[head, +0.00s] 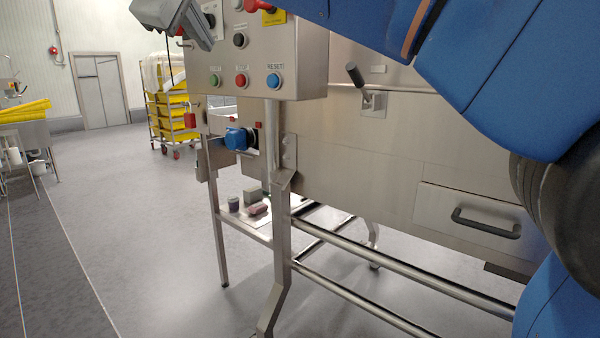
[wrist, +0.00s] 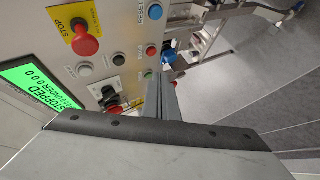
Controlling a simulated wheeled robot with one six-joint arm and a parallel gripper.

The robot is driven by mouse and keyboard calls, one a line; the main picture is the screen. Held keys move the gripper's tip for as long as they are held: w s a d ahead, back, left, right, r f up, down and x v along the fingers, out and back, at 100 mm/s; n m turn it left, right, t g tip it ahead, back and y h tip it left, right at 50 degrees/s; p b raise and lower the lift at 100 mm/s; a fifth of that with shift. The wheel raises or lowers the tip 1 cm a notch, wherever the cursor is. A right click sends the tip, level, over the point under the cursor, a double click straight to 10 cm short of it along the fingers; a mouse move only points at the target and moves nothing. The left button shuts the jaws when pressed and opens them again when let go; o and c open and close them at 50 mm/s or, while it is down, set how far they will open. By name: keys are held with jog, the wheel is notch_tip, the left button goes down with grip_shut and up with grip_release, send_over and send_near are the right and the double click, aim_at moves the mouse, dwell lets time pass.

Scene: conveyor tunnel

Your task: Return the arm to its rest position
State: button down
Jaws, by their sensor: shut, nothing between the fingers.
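My gripper (head: 190,22) shows at the top left of the head view, in front of the upper left part of the control panel (head: 312,62). In the wrist view its fingers (wrist: 163,100) are together with nothing between them. They overlap the panel's edge in that picture; I cannot tell how far apart they are in depth. My blue arm crosses the upper right of the head view and hides part of the machine.
The panel has a blue RESET button (head: 273,81), a red stop button (wrist: 86,40) and a green display (wrist: 40,86) reading STOPPED. A black-handled lever (head: 356,76) projects from the machine. Small blocks (head: 251,196) lie on a low shelf. Open floor (head: 130,230) lies left.

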jog(key=d+f+m+g, duration=0.2)
jog(key=d+f, duration=0.5)
jog(key=d, duration=0.3)
jog(key=d+f+m+g+h, duration=0.1)
jog(key=d+f, duration=0.7)
jog(key=d, duration=0.3)
jog(key=d+f+m+g, duration=0.2)
jog(key=d+f, duration=0.5)
jog(key=d, duration=0.3)
jog(key=s+d+f+m+g, duration=0.1)
jog(key=s+d+f+m, duration=0.2)
jog(key=f, duration=0.7)
jog(key=s+d+f+m+y, duration=0.1)
jog(key=s+d+f+m, duration=0.1)
jog(key=s+d+f, duration=0.5)
jog(key=s+d+f+m+g, duration=0.1)
jog(key=s+d+f+m, duration=0.2)
jog(key=s+f, duration=0.7)
notch_tip(320, 180, down, 3)
jog(key=shift+s+d+m+g, duration=0.3)
jog(key=shift+s+d, duration=0.05)
jog(key=shift+d, duration=0.9)
